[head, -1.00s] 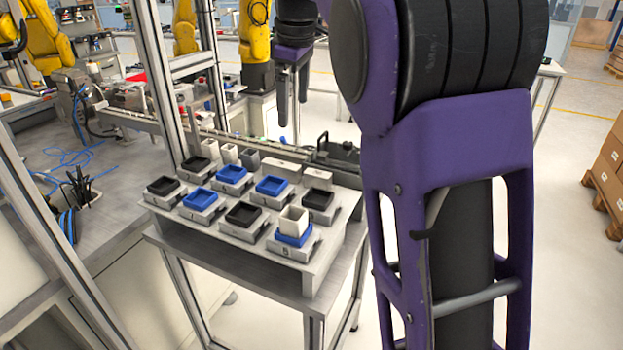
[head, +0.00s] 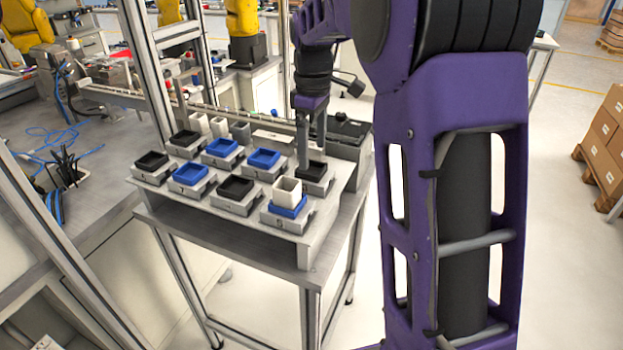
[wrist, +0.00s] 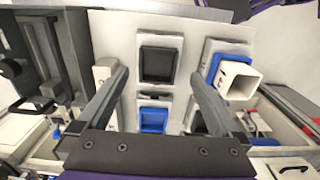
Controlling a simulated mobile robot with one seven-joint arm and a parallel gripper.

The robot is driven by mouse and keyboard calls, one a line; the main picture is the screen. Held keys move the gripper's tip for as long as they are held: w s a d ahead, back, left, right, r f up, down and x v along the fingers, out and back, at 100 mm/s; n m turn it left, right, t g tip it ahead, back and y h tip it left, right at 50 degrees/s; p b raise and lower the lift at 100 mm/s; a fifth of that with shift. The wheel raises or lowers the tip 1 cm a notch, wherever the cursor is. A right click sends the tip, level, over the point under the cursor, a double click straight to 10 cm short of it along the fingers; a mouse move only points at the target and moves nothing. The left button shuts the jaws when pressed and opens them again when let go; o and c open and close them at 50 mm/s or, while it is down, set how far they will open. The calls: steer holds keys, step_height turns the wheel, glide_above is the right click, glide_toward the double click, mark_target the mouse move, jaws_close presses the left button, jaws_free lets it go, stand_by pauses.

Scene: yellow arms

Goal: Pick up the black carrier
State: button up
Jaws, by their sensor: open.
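The nearest black carrier (head: 313,171) is a small square open tray on a grey holder at the right end of the white table. In the wrist view this black carrier (wrist: 159,65) lies empty between and slightly beyond the fingertips. My gripper (head: 311,160) points down over it, open and empty; one finger partly hides the carrier in the head view. In the wrist view my gripper's fingers (wrist: 158,75) stand apart to the left and right of it. Whether they are level with its rim I cannot tell. Other black carriers (head: 235,188) (head: 151,161) (head: 184,138) sit on the same table.
Blue carriers (head: 263,158) (head: 190,174) (head: 222,147) stand among the black ones. A white cup-like box (head: 288,190) sits in a blue carrier at the front right corner, near my right finger in the wrist view. A grey-black block (head: 345,130) stands behind. A metal post (head: 150,75) rises at left.

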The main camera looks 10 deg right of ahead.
mark_target(311, 173)
steer(key=shift+w+a+f+b, duration=0.1)
steer(key=shift+w+f+b, duration=0.1)
steer(key=shift+f, duration=1.4)
steer(key=shift+w+f+b, duration=0.1)
steer(key=shift+f+b, duration=0.1)
steer(key=shift+f, duration=1.35)
steer(key=c, duration=1.4)
